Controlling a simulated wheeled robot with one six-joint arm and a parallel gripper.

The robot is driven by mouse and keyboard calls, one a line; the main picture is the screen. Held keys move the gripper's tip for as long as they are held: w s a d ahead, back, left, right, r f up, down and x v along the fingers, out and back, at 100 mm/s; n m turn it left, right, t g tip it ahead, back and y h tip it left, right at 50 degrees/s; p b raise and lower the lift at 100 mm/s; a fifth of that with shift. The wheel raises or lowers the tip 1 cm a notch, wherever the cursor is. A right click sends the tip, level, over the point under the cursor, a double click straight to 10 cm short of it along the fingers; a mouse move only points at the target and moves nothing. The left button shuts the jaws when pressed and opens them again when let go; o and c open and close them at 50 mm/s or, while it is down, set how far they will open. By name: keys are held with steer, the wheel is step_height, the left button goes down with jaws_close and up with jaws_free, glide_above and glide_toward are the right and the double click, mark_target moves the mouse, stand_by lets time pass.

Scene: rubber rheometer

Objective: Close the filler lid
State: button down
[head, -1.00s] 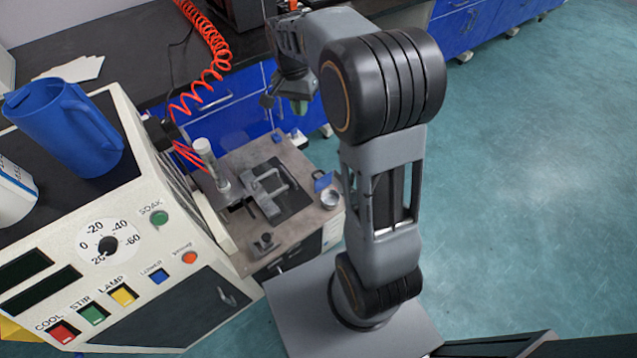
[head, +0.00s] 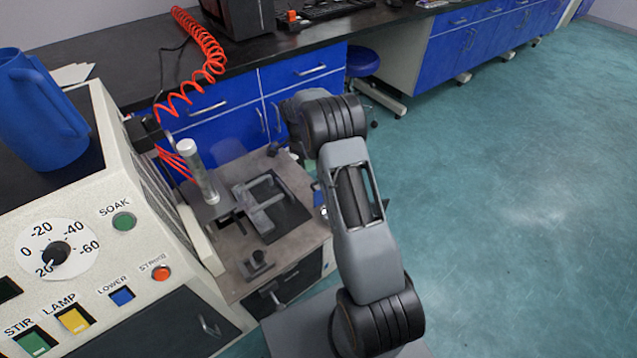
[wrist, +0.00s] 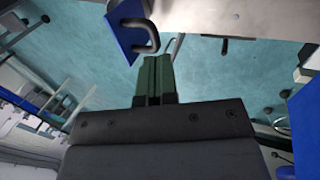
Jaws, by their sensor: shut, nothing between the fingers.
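The filler lid appears to be the blue plate (wrist: 124,30) with a dark hooked handle, standing tilted at the top of the wrist view. In the head view a small part of the blue lid (head: 318,194) shows at the bench's right edge, mostly hidden behind my arm. My gripper (wrist: 153,62) is shut and empty, its green fingers together. The fingertips are just below the handle's end in the wrist view; I cannot tell whether they touch. In the head view my gripper is largely hidden behind my arm.
A small bench (head: 232,268) carries a metal clamp frame (head: 262,205) and an upright clear cylinder (head: 198,172) left of my arm. The control cabinet (head: 140,238) with a blue jug (head: 42,112) stands at left. Blue cupboards (head: 215,112) stand behind; open floor (head: 500,200) lies right.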

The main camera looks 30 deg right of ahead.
steer(key=s+f, duration=0.2)
steer(key=s+f+b, duration=0.1)
steer(key=shift+s+d, duration=0.15)
steer(key=shift+d, duration=0.15)
steer(key=shift+s+d, duration=0.2)
steer(key=shift+s, duration=0.7)
steer(key=shift+s+d, duration=0.1)
